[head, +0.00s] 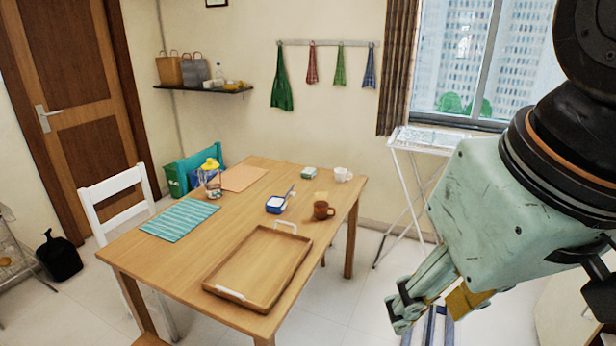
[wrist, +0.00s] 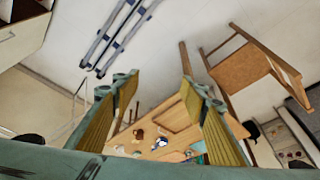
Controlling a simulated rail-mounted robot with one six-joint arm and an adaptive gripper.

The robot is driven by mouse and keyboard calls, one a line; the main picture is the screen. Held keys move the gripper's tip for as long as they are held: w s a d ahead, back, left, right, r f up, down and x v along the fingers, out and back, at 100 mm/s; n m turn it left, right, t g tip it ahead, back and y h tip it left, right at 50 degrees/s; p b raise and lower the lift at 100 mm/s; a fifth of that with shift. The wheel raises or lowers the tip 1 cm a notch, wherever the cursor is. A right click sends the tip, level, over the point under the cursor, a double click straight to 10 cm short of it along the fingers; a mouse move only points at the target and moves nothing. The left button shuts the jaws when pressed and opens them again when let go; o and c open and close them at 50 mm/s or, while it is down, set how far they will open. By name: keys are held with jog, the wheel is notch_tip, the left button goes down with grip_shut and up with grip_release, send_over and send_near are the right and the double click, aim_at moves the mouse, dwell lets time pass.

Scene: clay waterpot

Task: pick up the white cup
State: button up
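The white cup (head: 342,174) stands upright at the far right corner of the wooden table (head: 190,255). A brown mug (head: 323,210) stands nearer on the same right side. My gripper (head: 420,306) is in the air to the right of the table, well apart from the cup. In the wrist view my gripper (wrist: 158,95) has its two fingers wide apart with nothing held between them. The table shows small and tilted beyond the fingers there. A small white shape near the brown mug (wrist: 138,133) is too small to name surely.
A wooden tray (head: 258,268) lies at the table's near right. A blue-and-white container (head: 276,204) and a small green-and-white box (head: 309,173) are near the cup. A jar with a yellow top (head: 210,178) stands farther left. A white drying rack (head: 408,190) stands behind right.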

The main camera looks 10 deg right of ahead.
jog(key=shift+o, duration=0.7)
jog(key=o, duration=0.4)
jog(key=shift+o, duration=0.2)
jog(key=shift+w+d, duration=0.1)
jog(key=shift+w, duration=0.05)
